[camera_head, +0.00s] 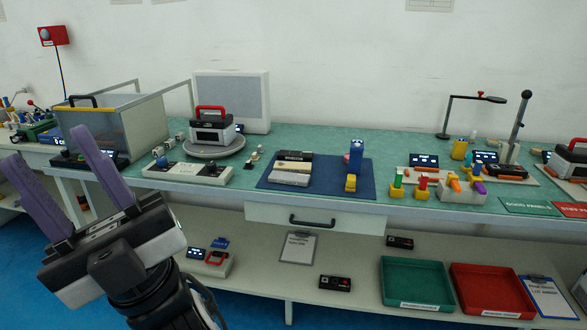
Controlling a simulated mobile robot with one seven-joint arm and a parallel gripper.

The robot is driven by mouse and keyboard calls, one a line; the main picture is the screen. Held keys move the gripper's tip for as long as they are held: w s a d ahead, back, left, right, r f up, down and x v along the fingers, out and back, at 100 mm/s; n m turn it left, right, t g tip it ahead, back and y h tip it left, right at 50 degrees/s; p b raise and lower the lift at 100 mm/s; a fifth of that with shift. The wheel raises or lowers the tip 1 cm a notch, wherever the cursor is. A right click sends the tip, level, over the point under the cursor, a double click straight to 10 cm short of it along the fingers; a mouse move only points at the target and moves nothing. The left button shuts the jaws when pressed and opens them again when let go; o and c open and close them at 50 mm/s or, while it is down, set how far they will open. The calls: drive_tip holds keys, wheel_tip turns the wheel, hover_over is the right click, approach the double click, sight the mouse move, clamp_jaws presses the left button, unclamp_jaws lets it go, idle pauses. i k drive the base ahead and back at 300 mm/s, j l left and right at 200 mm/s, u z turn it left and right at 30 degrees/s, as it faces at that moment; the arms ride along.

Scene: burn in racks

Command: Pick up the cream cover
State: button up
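A stack of flat pieces lies on the blue mat in the middle of the bench. Its cream slab (289,178) looks like the cream cover, with a dark piece (294,156) behind or on top of it; I cannot tell exactly how they are layered. My gripper (47,147) is at the left front, its two purple fingers spread wide and pointing up. It is open with nothing between the fingers, well to the left of the cream slab and apart from it.
The blue mat (330,188) also bears a blue-and-yellow tool (353,165). A control box (187,173) and a turntable (213,151) with a red-handled unit stand left of it. A clear-sided enclosure (150,125) stands behind my gripper. Green (417,262) and red (492,270) trays sit on the lower shelf.

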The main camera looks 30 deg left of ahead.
sight(295, 167)
drive_tip(key=i+l+u, duration=0.1)
drive_tip(key=u, duration=0.3)
drive_tip(key=i+l+u, duration=0.15)
drive_tip(key=u, duration=0.25)
drive_tip(key=i+l+u, duration=0.2)
drive_tip(key=i+l, duration=0.15)
drive_tip(key=l, duration=0.3)
drive_tip(key=i+l+u, duration=0.15)
drive_tip(key=i+l, duration=0.95)
drive_tip(key=l, duration=0.15)
